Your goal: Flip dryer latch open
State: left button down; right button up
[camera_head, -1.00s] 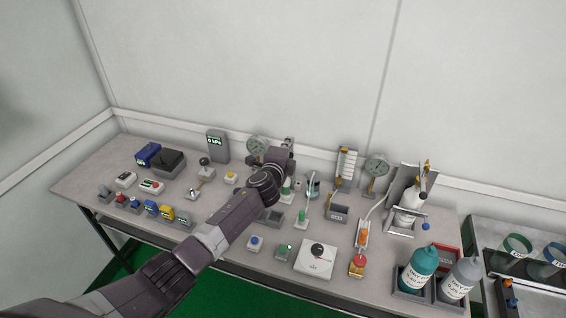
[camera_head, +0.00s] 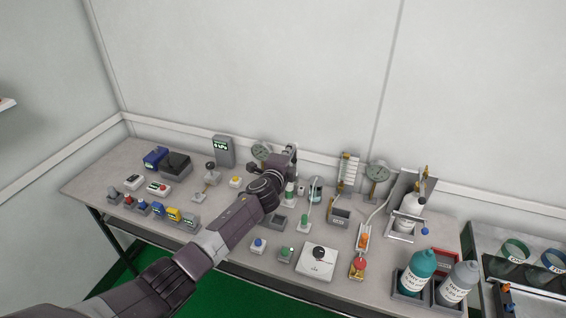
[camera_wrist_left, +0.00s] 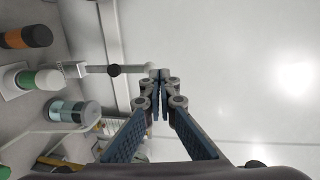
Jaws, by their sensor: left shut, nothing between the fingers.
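My left gripper (camera_head: 285,158) is above the back middle of the bench. In the left wrist view its two fingers (camera_wrist_left: 158,76) are shut together with nothing between them. The gripper hides part of this fixture.
The bench (camera_head: 225,205) is crowded with small testers. A bracketed white bottle (camera_head: 410,203) stands further right. Teal (camera_head: 416,272) and grey bottles (camera_head: 457,284) stand at the front right.

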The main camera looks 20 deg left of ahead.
pick_arm(q)
jog(key=s+r, duration=0.4)
jog(key=s, duration=0.6)
jog(key=s+d+f+n+g, duration=0.1)
jog(key=s+f+n+g, duration=0.2)
jog(key=s+f+n, duration=0.55)
jog(key=s+d+f+n+g, duration=0.1)
jog(key=s+f+g, duration=0.3)
jog(key=s, duration=0.9)
jog(key=s+d+f+n+g, duration=0.1)
jog(key=s+f+n+g, duration=0.15)
jog(key=s, duration=0.95)
jog(key=s+f+n+g, duration=0.2)
jog(key=s+n+g, duration=0.15)
jog(key=s, duration=0.85)
notch_tip(320, 180, down, 28)
jog(key=s+g+b, duration=0.1)
jog(key=s+b, duration=0.1)
jog(key=s+a+f+g+b, duration=0.1)
jog(key=s+a+f, duration=0.2)
jog(key=s+f, duration=1.4)
jog(key=shift+f+h, duration=0.25)
jog(key=shift+h, duration=0.05)
pick_arm(e)
jog(key=f, duration=0.1)
jog(key=s+f, duration=0.1)
jog(key=shift+d+f, duration=0.15)
jog(key=shift+f, duration=0.25)
